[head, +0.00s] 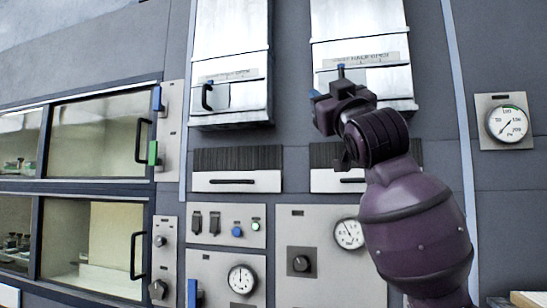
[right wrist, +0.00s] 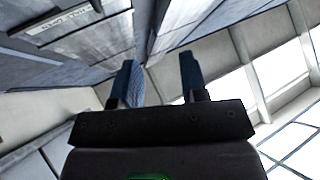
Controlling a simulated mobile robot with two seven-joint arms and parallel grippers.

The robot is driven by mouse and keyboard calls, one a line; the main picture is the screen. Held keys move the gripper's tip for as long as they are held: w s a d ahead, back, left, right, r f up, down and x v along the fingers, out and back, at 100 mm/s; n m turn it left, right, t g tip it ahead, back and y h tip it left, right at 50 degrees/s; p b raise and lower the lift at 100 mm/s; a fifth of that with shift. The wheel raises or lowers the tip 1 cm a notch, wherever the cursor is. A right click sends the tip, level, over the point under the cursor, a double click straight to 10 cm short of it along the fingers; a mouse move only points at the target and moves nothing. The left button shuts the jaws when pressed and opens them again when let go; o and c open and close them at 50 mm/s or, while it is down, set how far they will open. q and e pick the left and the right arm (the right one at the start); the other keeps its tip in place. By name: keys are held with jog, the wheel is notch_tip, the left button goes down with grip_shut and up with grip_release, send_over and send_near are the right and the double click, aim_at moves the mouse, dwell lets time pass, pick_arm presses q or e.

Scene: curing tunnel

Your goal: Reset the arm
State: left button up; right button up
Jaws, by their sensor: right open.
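My right arm (head: 415,220) comes up from the lower right in the head view, dark purple. My right gripper (head: 328,83) is raised in front of the right-hand metal box on the wall. In the right wrist view its two blue-tipped fingers (right wrist: 160,75) stand apart with nothing between them. It appears clear of the panel, though the exact distance cannot be told. My left gripper is in neither view.
Two metal boxes, the left one (head: 231,60) with a black handle, hang on the grey wall. Glass-doored cabinets (head: 95,140) stand at the left. Control panels (head: 225,220) with switches and dials sit below. A round gauge (head: 507,122) is at the right.

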jog(key=w+d+f+g+h, duration=0.1)
jog(key=w+d+f, duration=0.15)
jog(key=f, duration=1.05)
jog(key=w+d+f+g, duration=0.1)
jog(key=w+f, duration=0.3)
jog(key=f, duration=0.9)
jog(key=s+d+f+m+g+h, duration=0.1)
jog(key=s+d+f, duration=0.15)
jog(key=f, duration=0.95)
jog(key=s+d+f+m+g+h, duration=0.1)
jog(key=d+f+m, duration=0.15)
jog(key=f, duration=1.05)
jog(key=s+d+f+m+g+h, duration=0.15)
jog(key=s+f, duration=0.25)
jog(key=f, duration=0.4)
jog(key=s+d+f+g+h, duration=0.1)
jog(key=s+d+f+g, duration=0.1)
jog(key=s+f, duration=0.4)
jog(key=s+d+f+g+h, duration=0.1)
jog(key=s+d+f, duration=0.15)
jog(key=f, duration=0.65)
jog(key=s+d+f+m+g, duration=0.1)
jog(key=s+f+g, duration=0.1)
jog(key=s+f, duration=0.5)
jog(key=s+d+f+g+h, duration=0.1)
jog(key=s+d+f+g, duration=0.1)
jog(key=s+f, duration=0.5)
jog(key=s, duration=0.4)
jog(key=shift+s+m, duration=0.25)
jog(key=shift+m, duration=0.15)
